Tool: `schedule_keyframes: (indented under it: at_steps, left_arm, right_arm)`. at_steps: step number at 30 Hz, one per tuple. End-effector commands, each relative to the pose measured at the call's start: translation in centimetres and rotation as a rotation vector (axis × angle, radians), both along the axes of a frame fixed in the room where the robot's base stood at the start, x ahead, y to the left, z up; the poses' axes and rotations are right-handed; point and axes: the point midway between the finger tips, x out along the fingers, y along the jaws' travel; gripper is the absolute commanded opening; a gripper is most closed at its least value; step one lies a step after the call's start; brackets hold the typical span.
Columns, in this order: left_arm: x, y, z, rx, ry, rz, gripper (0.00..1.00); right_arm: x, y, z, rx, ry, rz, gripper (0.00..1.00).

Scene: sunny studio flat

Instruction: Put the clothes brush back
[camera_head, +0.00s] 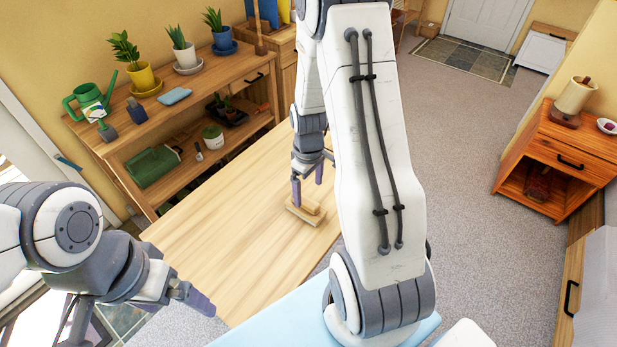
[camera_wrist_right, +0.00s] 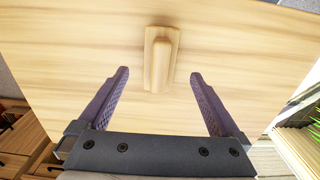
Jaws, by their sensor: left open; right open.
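The clothes brush (camera_head: 304,211) is a pale wooden block with a raised wooden grip, lying on the light wooden table (camera_head: 225,250) near its right edge. In the right wrist view the brush (camera_wrist_right: 160,62) lies centred ahead of the fingers, its long side running away from me. My right gripper (camera_head: 308,183) is open and empty above the brush, pointing down; its two purple fingers (camera_wrist_right: 160,78) are spread to either side of the brush's line, apart from it. My left gripper (camera_head: 194,298) is open and empty near the table's front left edge, partly hidden by its own wrist.
A wooden shelf unit (camera_head: 190,100) with potted plants, a green watering can (camera_head: 88,97) and a blue cloth (camera_head: 174,96) stands behind the table. An orange-brown cabinet (camera_head: 560,160) stands at the right. The table is otherwise bare. My right arm hides part of the table's right side.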

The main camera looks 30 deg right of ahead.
Motion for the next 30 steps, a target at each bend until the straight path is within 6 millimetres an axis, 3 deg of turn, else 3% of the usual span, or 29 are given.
schedule_keyframes:
  at_steps: [6,12,23,30]
  left_arm:
    - [0.0,0.0,-0.4,0.0,0.0,0.0,1.0]
    - [0.0,0.0,-0.4,0.0,0.0,0.0,1.0]
    - [0.0,0.0,-0.4,0.0,0.0,0.0,1.0]
    - [0.0,0.0,-0.1,0.0,0.0,0.0,1.0]
  right_arm:
    - [0.1,0.0,3.7,-0.001,-0.003,0.0,0.99]
    - [0.0,0.0,4.9,0.0,0.001,0.0,0.99]
    - [-0.1,0.0,4.8,0.001,0.003,0.0,0.99]
    - [-0.2,0.1,2.0,0.003,0.007,-0.001,0.99]
